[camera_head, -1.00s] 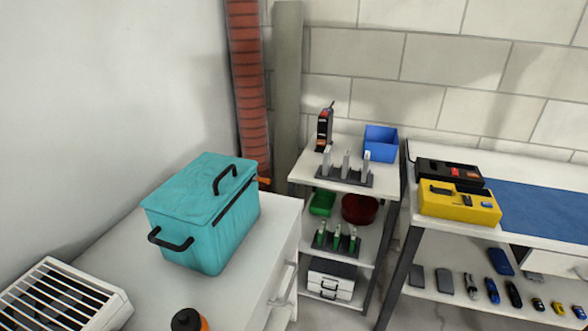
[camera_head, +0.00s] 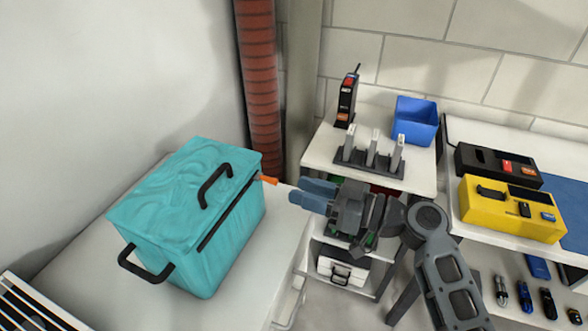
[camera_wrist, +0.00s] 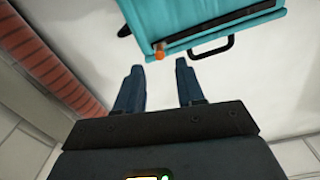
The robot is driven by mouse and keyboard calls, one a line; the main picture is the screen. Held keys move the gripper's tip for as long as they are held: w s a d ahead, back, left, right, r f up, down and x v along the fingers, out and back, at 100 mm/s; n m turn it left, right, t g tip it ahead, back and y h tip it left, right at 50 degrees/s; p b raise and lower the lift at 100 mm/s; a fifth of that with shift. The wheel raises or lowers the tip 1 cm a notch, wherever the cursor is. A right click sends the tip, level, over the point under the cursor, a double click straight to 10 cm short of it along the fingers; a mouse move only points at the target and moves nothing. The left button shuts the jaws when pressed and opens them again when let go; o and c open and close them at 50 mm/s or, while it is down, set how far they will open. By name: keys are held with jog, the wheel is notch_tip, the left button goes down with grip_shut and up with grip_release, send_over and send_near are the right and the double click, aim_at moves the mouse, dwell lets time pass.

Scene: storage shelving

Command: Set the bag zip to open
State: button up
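The teal bag (camera_head: 187,215) stands on the white cabinet top, with a black handle on its lid and another on its near side. A dark zip line (camera_head: 228,213) runs along its right edge. An orange zip pull (camera_head: 268,180) sticks out at the far end of that line. The orange pull (camera_wrist: 159,52) also shows in the wrist view, with the bag (camera_wrist: 205,22) behind it. My gripper (camera_head: 300,193) is to the right of the pull, apart from it. In the wrist view its two blue fingers (camera_wrist: 157,72) are spread with nothing between them.
A white shelf (camera_head: 325,150) at the back right holds a blue bin (camera_head: 414,121), a black device (camera_head: 347,98) and a rack. A yellow case (camera_head: 512,208) lies on the bench at right. A red ribbed pipe (camera_head: 258,85) rises behind the bag. A vented white box (camera_head: 35,305) is front left.

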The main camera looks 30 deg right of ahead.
aim_at(272, 179)
jog(key=p+x, duration=0.1)
jog(key=x, duration=0.6)
jog(key=shift+w+a+p, duration=0.15)
jog(key=shift+w+p, duration=0.15)
jog(key=shift+p, duration=0.05)
grip_shut()
